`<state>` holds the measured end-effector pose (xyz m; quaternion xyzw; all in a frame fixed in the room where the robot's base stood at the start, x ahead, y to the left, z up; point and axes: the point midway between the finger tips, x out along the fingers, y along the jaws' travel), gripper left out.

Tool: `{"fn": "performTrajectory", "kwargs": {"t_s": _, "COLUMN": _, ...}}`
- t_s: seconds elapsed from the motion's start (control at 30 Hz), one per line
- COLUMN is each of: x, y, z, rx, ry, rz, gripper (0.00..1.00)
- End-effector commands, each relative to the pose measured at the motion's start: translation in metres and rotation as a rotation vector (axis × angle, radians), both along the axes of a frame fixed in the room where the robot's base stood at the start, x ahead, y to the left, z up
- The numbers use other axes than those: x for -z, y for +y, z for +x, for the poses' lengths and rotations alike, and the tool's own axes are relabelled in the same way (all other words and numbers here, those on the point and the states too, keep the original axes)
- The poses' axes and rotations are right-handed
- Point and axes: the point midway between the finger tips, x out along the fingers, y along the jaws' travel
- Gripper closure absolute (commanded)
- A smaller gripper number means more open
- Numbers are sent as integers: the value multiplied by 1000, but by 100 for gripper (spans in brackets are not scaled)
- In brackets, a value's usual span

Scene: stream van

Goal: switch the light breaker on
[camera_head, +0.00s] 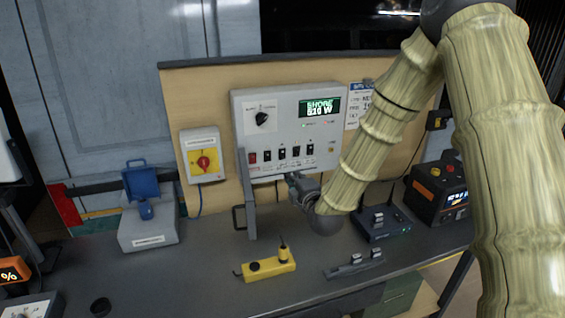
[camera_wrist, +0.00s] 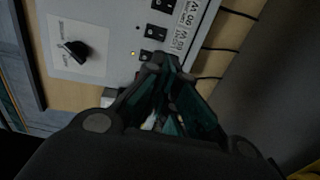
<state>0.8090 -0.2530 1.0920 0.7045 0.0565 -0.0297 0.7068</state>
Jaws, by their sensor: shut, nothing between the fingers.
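The grey power panel (camera_head: 240,120) is upright on the wooden backboard. It has a rotary knob, a lit display reading SHORE 510 W, and a lower row of one red switch (camera_head: 253,157) and several black rocker breakers (camera_head: 282,153). The labels are too small to tell which breaker is the light's. My gripper (camera_head: 292,177) is at the panel's lower edge, just below the row. In the wrist view its shut, empty fingertips (camera_wrist: 166,65) are close to a black rocker (camera_wrist: 150,57), with a small lit lamp beside it. I cannot tell whether they touch.
A grey upright post (camera_head: 246,195) stands before the panel's left edge. The bench holds a yellow device (camera_head: 266,268), a router (camera_head: 385,222) and a black power unit (camera_head: 437,190). The bench front is mostly clear.

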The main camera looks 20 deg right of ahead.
Motion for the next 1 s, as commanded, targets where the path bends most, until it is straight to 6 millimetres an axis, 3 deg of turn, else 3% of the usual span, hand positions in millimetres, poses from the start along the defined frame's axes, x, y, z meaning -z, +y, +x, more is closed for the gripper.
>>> {"fn": "performTrajectory", "kwargs": {"t_s": 1.0, "x": 14, "y": 1, "z": 120, "rx": 5, "ry": 1, "rz": 1, "gripper": 100}}
